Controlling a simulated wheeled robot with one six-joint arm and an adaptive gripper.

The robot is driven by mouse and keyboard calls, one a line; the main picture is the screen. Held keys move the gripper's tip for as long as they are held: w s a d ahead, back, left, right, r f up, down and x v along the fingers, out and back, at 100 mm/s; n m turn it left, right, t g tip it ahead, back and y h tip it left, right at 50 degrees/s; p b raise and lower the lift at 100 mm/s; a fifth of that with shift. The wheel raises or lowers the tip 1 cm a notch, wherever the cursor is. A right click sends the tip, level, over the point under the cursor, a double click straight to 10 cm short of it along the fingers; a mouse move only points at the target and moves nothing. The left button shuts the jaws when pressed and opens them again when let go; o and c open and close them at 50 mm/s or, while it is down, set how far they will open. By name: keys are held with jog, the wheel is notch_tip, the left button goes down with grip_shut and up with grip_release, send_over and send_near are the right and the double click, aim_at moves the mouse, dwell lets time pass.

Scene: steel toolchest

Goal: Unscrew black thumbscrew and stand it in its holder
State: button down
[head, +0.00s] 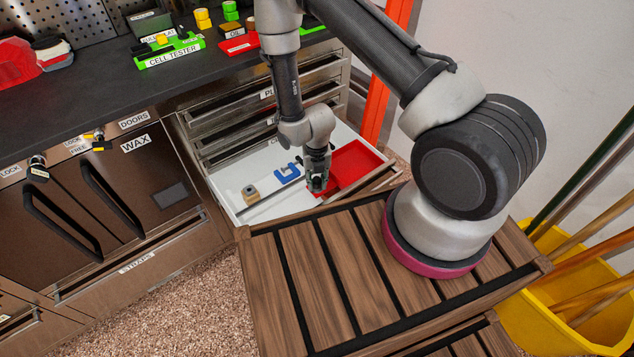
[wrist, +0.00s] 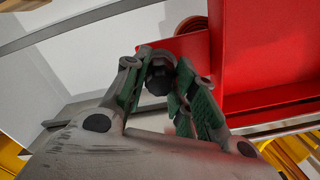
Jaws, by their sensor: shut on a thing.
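My gripper (head: 318,186) is low over the open white drawer, beside the red tray (head: 355,165). In the wrist view my gripper (wrist: 160,80) has its green-padded fingers closed around a dark, faceted knob, which looks like the black thumbscrew (wrist: 157,78). Its lower part is hidden by the fingers and I cannot tell whether it touches anything below. A round reddish-brown ring (wrist: 192,23) on a red piece lies just beyond the fingertips; I cannot tell if it is the holder. In the head view the thumbscrew is hidden by my gripper.
The drawer (head: 265,208) also holds a blue clamp-like piece (head: 287,173) and a small wooden block (head: 250,194). The red tray's wall (wrist: 216,50) rises close to the right of my fingers. A yellow bucket (head: 550,300) stands at the right.

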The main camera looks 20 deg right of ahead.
jog(key=n, duration=0.6)
jog(key=c, duration=1.1)
grip_release()
jog(key=shift+r, duration=0.1)
jog(key=shift+r, duration=4.45)
